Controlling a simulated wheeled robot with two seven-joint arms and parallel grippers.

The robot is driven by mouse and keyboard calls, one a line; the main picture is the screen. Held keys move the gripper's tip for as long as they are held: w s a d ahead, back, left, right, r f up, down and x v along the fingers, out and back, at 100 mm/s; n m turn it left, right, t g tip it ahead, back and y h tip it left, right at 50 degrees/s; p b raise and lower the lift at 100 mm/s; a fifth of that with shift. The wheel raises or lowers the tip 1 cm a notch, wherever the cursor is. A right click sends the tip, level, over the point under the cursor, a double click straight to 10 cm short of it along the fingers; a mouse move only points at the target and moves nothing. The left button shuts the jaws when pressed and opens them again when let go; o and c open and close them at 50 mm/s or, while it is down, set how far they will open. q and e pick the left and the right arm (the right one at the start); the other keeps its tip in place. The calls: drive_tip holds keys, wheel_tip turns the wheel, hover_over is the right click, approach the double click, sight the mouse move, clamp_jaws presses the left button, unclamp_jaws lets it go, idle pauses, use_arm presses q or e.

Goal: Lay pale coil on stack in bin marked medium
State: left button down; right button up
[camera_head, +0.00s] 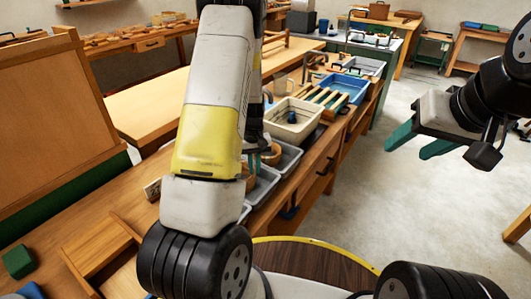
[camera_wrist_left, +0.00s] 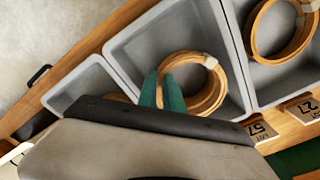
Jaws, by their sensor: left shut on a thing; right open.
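My left gripper (camera_wrist_left: 162,92) is shut on the wall of a pale coil (camera_wrist_left: 219,91) with a light tag, in the left wrist view. The coil is over or in the middle grey bin (camera_wrist_left: 134,42); whether it touches anything below, I cannot tell. In the head view my arm hides most of this, with green fingertips (camera_head: 259,160) beside a coil (camera_head: 273,154). Another coil (camera_wrist_left: 258,38) lies in the neighbouring grey bin at upper right. A coil edge shows in the left bin, partly hidden. My right gripper (camera_head: 418,143) is open and empty.
A cream bin (camera_head: 310,130) holding a blue thing and a blue tray (camera_head: 355,97) stand farther along the bench. A wooden board (camera_head: 60,120) stands at left, a green block (camera_head: 18,261) in front. Below my right gripper is clear floor.

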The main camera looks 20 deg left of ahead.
use_arm(q)
drive_tip(key=shift+f, duration=0.3)
idle(0.5)
drive_tip(key=c, duration=1.1)
unclamp_jaws()
drive_tip(key=shift+r, duration=3.55)
drive_tip(key=s+d+r+m+t+h, duration=0.1)
drive_tip(key=s+d+r+t, duration=0.15)
drive_tip(key=r, duration=0.85)
drive_tip(key=s+d+r+m+t, duration=0.2)
drive_tip(key=s+d+r, duration=0.1)
drive_tip(key=s+r, duration=0.4)
drive_tip(key=s+d+r+m+t+h, duration=0.1)
drive_tip(key=s+d+r+m, duration=0.1)
drive_tip(key=s+r, duration=0.6)
drive_tip(key=s+d, duration=0.1)
drive_tip(key=s, duration=0.4)
drive_tip(key=shift+s+r+m+t, duration=0.15)
drive_tip(key=shift+s+m+t, duration=0.15)
drive_tip(key=shift+m+t, duration=0.1)
